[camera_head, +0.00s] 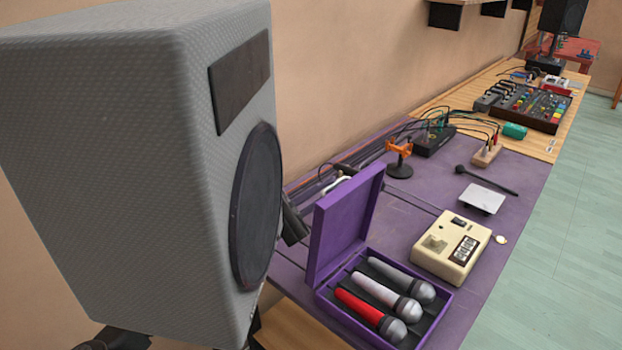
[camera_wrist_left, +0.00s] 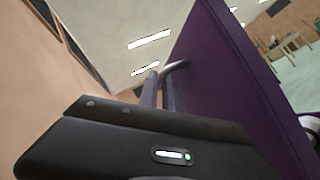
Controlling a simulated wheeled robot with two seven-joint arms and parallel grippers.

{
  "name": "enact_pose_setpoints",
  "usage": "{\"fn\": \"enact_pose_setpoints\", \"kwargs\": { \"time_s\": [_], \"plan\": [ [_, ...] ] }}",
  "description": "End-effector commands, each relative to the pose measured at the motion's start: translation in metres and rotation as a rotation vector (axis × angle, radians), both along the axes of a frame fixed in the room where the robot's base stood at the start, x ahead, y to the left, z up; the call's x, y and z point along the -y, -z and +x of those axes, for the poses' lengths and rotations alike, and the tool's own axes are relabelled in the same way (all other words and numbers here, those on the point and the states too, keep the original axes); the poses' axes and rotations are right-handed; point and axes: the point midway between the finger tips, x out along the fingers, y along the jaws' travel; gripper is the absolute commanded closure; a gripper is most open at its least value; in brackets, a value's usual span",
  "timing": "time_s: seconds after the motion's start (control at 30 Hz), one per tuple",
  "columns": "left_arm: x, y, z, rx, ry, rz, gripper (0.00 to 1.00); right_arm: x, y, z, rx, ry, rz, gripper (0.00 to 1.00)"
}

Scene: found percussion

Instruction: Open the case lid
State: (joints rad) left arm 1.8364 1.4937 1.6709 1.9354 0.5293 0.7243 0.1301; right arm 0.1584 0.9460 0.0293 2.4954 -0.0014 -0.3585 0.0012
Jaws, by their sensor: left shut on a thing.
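The purple case (camera_head: 440,317) sits at the near end of the purple table top, with several compartments holding a red, a white and a grey microphone (camera_head: 402,280). Its lid (camera_head: 343,225) stands raised, about upright, at the case's left side. My left gripper (camera_head: 295,224) is behind the lid, partly hidden by the big grey speaker. In the left wrist view the lid (camera_wrist_left: 225,75) rises beside my left gripper (camera_wrist_left: 170,95), whose fingers are shut on a curved metal handle (camera_wrist_left: 176,66) on the lid's outer face. My right gripper is not in view.
The grey speaker (camera_head: 110,150) fills the left side of the head view. A cream box (camera_head: 450,245), a pale plate (camera_head: 482,197) and an orange stand (camera_head: 399,155) are beyond the case. Cabled devices (camera_head: 435,140) and a mixer (camera_head: 532,107) lie farther back.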

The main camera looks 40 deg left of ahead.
Motion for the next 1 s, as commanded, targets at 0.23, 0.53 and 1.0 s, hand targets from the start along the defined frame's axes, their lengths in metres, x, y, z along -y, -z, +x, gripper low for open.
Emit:
{"fn": "enact_pose_setpoints", "kwargs": {
  "time_s": [0.23, 0.53, 1.0],
  "plan": [
    [0.001, 0.0, 0.0, 0.004, 0.0, 0.006, 1.0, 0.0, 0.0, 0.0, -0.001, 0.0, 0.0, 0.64],
    [0.001, 0.0, 0.0, 0.002, 0.0, 0.004, 0.82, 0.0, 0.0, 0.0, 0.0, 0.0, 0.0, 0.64],
    [-0.023, 0.025, -0.028, -0.001, -0.005, 0.004, 0.82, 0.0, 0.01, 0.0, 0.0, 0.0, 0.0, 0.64]
  ]
}}
